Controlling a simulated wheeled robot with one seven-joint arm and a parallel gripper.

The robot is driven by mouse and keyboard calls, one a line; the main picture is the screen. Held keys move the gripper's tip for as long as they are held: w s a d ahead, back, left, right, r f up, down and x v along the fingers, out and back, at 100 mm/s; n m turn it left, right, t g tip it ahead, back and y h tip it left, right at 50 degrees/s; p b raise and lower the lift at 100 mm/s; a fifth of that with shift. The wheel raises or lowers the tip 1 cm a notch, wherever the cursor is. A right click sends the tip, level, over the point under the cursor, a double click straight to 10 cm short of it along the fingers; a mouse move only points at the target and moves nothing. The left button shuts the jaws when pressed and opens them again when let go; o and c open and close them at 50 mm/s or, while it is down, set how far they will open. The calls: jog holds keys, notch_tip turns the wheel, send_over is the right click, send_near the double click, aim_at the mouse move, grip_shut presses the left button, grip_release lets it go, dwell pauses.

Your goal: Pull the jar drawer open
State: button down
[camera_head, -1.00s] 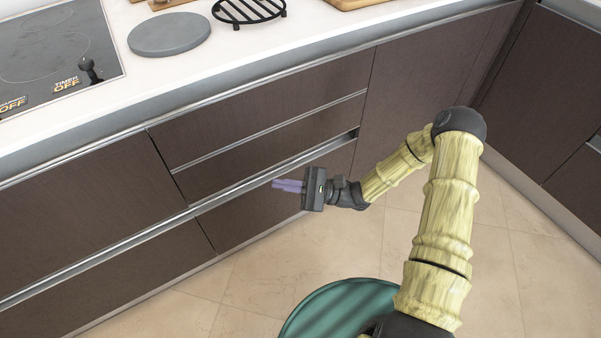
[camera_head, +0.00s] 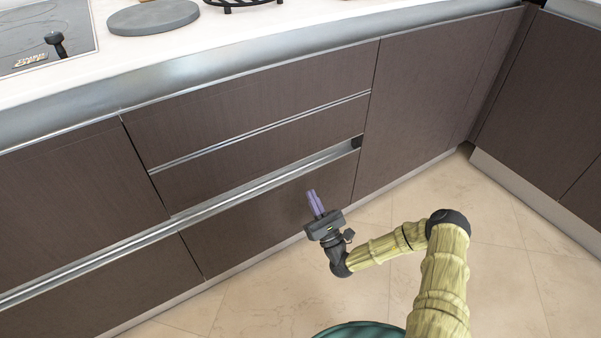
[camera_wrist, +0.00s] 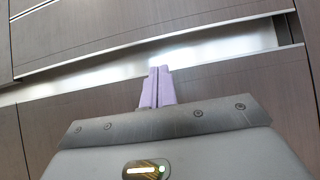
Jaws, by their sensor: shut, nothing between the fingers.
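The stack of dark brown drawers fills the middle of the head view: a top drawer (camera_head: 240,108), a middle drawer (camera_head: 260,155) and a bottom drawer (camera_head: 265,222). All look closed. No jar or label shows, so I cannot tell which is the jar drawer. A metal grip channel (camera_head: 270,178) runs along the bottom drawer's upper edge; it also shows in the wrist view (camera_wrist: 215,45). My gripper (camera_head: 312,193) is shut and empty, its purple fingers pointing toward the bottom drawer's front, below the channel. In the wrist view the fingertips (camera_wrist: 158,70) overlap the channel's lower edge; contact cannot be told.
A tall cabinet door (camera_head: 430,100) stands right of the drawers, and another cabinet (camera_head: 550,95) closes the right corner. The white counter (camera_head: 240,35) above holds a grey round slab (camera_head: 153,17) and a black rack. The tiled floor (camera_head: 270,290) in front is clear.

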jog(key=b+x, duration=0.4)
jog(key=x, duration=0.6)
